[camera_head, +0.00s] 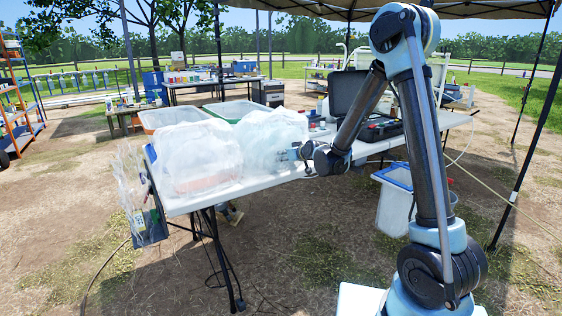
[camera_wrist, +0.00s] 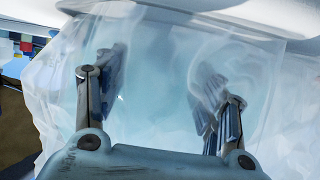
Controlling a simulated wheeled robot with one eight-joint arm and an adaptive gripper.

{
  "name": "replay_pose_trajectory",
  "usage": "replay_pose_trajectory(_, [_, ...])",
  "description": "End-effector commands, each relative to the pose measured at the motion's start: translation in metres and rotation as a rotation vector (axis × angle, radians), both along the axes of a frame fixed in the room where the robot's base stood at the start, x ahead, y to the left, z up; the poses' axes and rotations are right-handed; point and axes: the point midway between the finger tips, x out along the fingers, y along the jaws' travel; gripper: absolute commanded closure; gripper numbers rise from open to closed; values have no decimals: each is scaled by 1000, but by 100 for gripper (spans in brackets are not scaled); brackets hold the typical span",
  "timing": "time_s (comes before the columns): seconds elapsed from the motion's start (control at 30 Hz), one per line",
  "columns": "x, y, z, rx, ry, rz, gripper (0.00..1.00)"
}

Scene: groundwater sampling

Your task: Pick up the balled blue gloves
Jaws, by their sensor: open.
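I cannot clearly make out the balled blue gloves in either view. My gripper (camera_wrist: 160,88) is open in the wrist view, its two fingers spread apart against a translucent plastic bag (camera_wrist: 165,30). A pale blue tint shows in the plastic between and beyond the fingers, but I cannot tell what causes it. In the head view my gripper (camera_head: 284,156) is at the right side of the right-hand plastic bag (camera_head: 262,132), on the white folding table (camera_head: 335,157). Whether the fingers touch the bag is unclear.
A second cloudy bag (camera_head: 190,150) stands to the left on the table. Green-rimmed (camera_head: 232,105) and orange-rimmed (camera_head: 172,112) tubs sit behind. An open black case (camera_head: 350,88) is at the right. A blue-rimmed white bin (camera_head: 394,200) stands below the table's right part.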

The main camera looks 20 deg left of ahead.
Motion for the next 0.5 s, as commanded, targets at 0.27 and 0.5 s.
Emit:
replay_pose_trajectory(0.27, [23,23,-11,0,0,0,37])
replay_pose_trajectory(0.5, [28,28,-15,0,0,0,37])
